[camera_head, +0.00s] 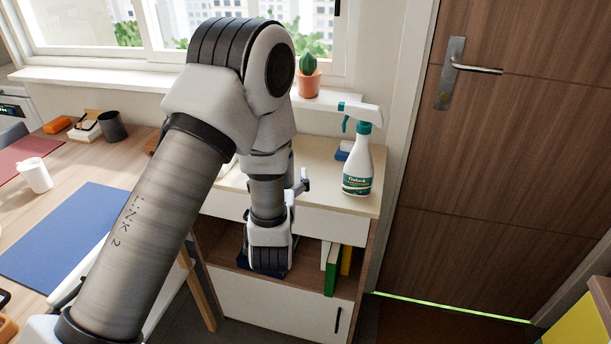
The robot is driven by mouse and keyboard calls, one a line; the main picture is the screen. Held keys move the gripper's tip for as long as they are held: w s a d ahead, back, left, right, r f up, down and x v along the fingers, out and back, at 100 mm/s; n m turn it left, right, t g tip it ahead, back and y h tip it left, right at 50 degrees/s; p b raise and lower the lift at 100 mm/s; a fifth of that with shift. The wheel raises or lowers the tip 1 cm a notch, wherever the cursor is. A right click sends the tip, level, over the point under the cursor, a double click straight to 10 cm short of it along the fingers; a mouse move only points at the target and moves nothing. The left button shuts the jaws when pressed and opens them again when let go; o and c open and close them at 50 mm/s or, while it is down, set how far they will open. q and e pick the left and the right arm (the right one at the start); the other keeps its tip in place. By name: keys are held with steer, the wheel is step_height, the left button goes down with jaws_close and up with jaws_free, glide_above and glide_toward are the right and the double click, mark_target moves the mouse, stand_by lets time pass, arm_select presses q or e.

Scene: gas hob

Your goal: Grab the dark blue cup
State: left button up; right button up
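A dark cup (112,127), looking charcoal more than clearly blue, stands upright near the back of the wooden table at the left. No gripper touches it. My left arm crosses the middle of the view, well to the right of the cup, and hangs down in front of the cabinet. A small grey part (304,183) beside its lower links may belong to my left gripper. The arm hides the rest, so its fingers and anything in them cannot be made out. My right gripper is out of view.
A white cup (35,175) and a blue mat (65,235) are on the table (95,165). A spray bottle (357,165) stands on the cabinet (370,200). A potted cactus (307,80) is on the sill. A wooden door (510,150) closes off the right.

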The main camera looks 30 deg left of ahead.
arm_select(q)
steer(key=x, duration=0.4)
steer(key=p+x, duration=0.1)
steer(key=x, duration=0.2)
steer(key=shift+a+r, duration=0.2)
steer(key=shift+r, duration=0.05)
steer(key=c, duration=1.4)
